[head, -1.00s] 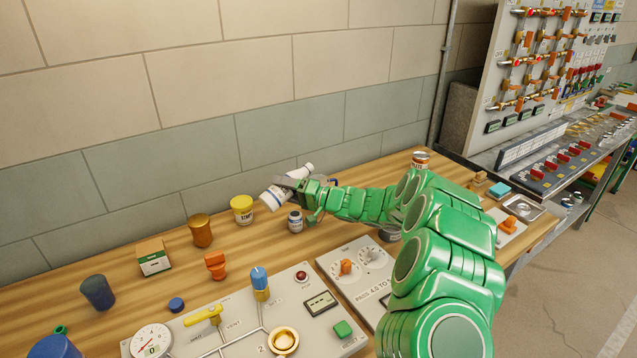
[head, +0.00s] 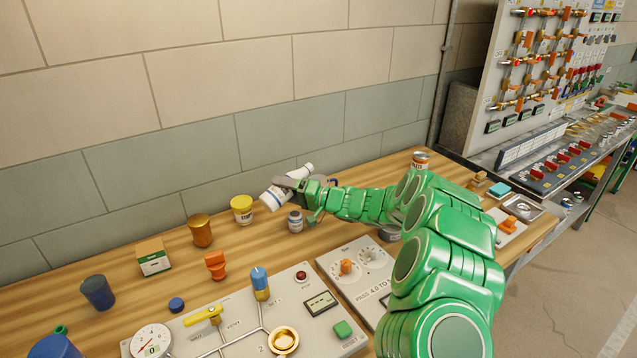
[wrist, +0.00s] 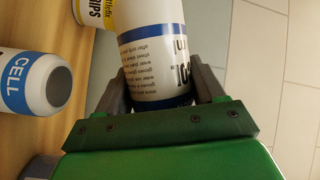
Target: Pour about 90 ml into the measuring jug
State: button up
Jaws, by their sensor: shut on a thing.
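My gripper (head: 287,184) is shut on a white bottle (head: 271,198) with dark blue print, held tilted above the back of the bench. In the wrist view the bottle (wrist: 158,55) sits between the two fingers (wrist: 162,85), its blue band and lettering partly visible. I cannot tell whether anything flows from it. I cannot make out a measuring jug for certain in either view. A dark blue cup (head: 98,292) stands at the left of the bench, apart from the gripper.
A yellow-lidded tub (head: 242,210), an amber jar (head: 200,230) and a small box (head: 153,257) stand to the left. Control panels (head: 230,330) fill the front.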

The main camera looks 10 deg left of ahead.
jog(key=shift+w+d+f+n+h, duration=0.1)
jog(key=shift+w+f+n+h, duration=0.05)
jog(key=shift+f+n, duration=0.25)
jog(key=shift+w+d+f+n+h, duration=0.1)
jog(key=shift+f+n+h, duration=0.05)
jog(key=shift+f+n, duration=0.2)
jog(key=shift+w+d+r+n+h, duration=0.1)
jog(key=shift+w+r+n+h, duration=0.2)
jog(key=shift+r+n+h, duration=0.25)
jog(key=shift+w+d+r+n+h, duration=0.15)
jog(key=shift+w+r+n+h, duration=0.1)
jog(key=shift+r+n, duration=0.25)
jog(key=shift+w+d+r+n+h, duration=0.1)
jog(key=shift+w+d+r+n, duration=0.1)
jog(key=shift+r+n, duration=0.3)
jog(key=shift+w+r+n+h, duration=0.2)
jog(key=shift+n+h, duration=0.2)
jog(key=shift+n, duration=0.2)
jog(key=shift+r+n+t+h, duration=0.1)
jog(key=shift+n+t+h, duration=0.6)
jog(key=shift+n, duration=0.3)
jog(key=shift+w+d+f+n+t+h, duration=0.15)
jog(key=shift+n+t+h, duration=0.25)
jog(key=shift+n, duration=0.2)
jog(key=shift+w+f+n+t+h, duration=0.1)
jog(key=shift+n+t+h, duration=0.25)
jog(key=shift+n, duration=0.25)
jog(key=shift+s, duration=0.1)
